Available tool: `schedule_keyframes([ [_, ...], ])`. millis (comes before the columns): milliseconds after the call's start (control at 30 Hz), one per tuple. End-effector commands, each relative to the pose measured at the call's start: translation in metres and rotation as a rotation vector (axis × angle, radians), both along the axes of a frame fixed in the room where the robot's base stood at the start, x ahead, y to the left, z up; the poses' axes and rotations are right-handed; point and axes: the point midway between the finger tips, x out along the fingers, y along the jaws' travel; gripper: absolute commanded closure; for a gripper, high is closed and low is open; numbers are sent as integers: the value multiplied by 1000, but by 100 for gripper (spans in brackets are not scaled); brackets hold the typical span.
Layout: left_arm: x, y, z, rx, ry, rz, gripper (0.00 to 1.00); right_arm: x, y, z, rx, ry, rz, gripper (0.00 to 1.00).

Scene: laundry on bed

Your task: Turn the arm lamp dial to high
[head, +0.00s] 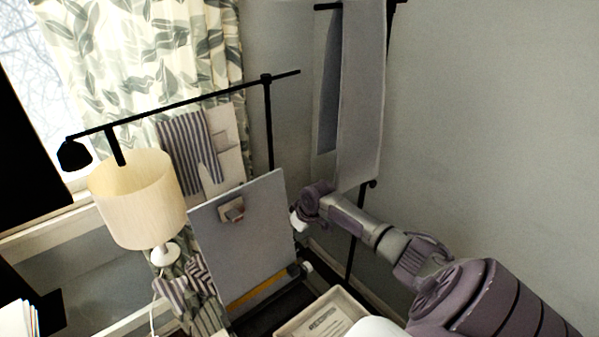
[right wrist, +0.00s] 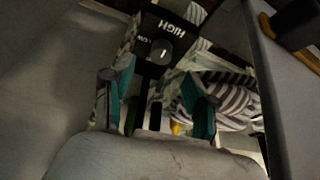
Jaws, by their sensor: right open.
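The arm lamp (head: 190,105) has a black horizontal arm, a black head at the left and a thin pole. In the right wrist view a black dial box (right wrist: 182,27) carries the white words HIGH and LOW. Its round dark dial (right wrist: 160,52) has a small white mark; the setting it points to is unclear. My right gripper (right wrist: 158,78) is open, its teal fingers spread to either side below the dial, apparently not touching it. In the head view my right gripper (head: 303,210) is beside the grey board's right edge, partly hidden. My left gripper is out of view.
A grey board (head: 255,250) with a small box on it stands left of my right gripper. A cream lampshade (head: 135,205), striped cloths (head: 188,152) and a tray (head: 295,325) are nearby. A grey garment (head: 362,100) hangs behind. The wall at right is bare.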

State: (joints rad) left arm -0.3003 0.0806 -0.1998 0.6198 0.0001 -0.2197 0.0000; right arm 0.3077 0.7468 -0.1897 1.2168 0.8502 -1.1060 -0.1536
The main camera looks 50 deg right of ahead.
Motion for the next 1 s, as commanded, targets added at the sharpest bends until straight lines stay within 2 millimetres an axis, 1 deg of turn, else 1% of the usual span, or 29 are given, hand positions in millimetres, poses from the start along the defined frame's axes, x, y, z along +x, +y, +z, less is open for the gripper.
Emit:
schedule_keyframes([
  [33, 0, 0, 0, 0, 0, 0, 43, -5, -1, 10, -3, -1, 3, 43],
  [100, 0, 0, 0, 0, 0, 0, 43, -10, -2, 23, -2, -1, 1, 43],
  [200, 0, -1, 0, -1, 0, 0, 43, -17, -2, 38, -2, 0, 1, 43],
  [333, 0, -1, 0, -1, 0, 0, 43, -21, -2, 51, 1, 1, 0, 43],
  [500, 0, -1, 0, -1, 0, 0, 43, -24, -1, 56, 1, 1, -1, 43],
  [1000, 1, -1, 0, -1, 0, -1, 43, -23, -2, 56, 1, 0, -1, 43],
])
